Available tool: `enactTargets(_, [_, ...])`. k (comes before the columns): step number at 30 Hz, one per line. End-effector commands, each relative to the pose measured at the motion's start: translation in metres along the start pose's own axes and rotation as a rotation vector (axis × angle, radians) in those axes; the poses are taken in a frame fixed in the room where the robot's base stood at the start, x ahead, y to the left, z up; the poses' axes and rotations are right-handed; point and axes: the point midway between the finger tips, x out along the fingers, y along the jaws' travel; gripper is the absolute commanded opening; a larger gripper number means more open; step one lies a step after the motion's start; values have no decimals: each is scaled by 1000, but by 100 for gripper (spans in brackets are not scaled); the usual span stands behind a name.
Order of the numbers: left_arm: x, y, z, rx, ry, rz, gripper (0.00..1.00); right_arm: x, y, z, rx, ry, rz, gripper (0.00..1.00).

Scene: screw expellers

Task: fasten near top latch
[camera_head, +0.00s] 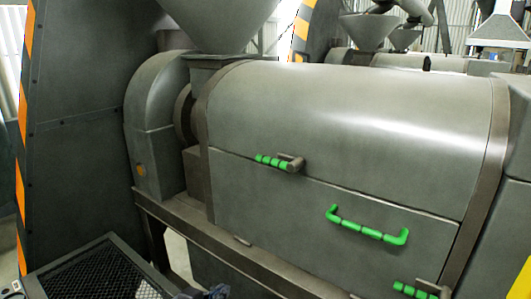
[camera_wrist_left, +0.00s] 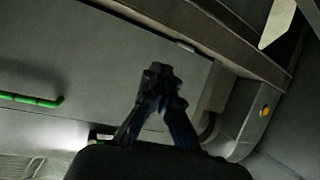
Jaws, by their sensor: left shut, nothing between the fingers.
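A latch with a green ribbed grip (camera_head: 272,162) and a brown pivot sits on the upper left of the screw expeller's grey front, by the seam above the lower panel (camera_head: 260,205). Its grip points left. A second green-gripped latch (camera_head: 405,289) shows at the bottom right, partly cut off by the frame. I cannot tell how firmly either is engaged. My left gripper (camera_head: 214,292) just enters the bottom edge of the head view, below and apart from both latches. In the left wrist view it (camera_wrist_left: 160,72) is shut and empty before the grey panel. My right gripper is out of view.
A green bar handle (camera_head: 366,226) sticks out of the lower panel; it also shows in the left wrist view (camera_wrist_left: 30,99). A frame beam (camera_head: 215,238) runs below the panel. A black mesh-topped surface (camera_head: 95,275) is at the lower left. A hopper (camera_head: 218,22) stands above.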

Motion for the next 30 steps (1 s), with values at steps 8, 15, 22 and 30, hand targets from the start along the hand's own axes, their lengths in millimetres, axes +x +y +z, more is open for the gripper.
enactTargets(8, [10,13,-166,61,343,127,0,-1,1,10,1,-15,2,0])
enactTargets(15, [-9,20,-264,87,533,209,0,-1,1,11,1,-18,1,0])
enactTargets(22, [-20,22,-297,92,595,239,0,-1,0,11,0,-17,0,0])
enactTargets(30, [-20,22,-297,92,597,241,0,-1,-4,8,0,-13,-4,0])
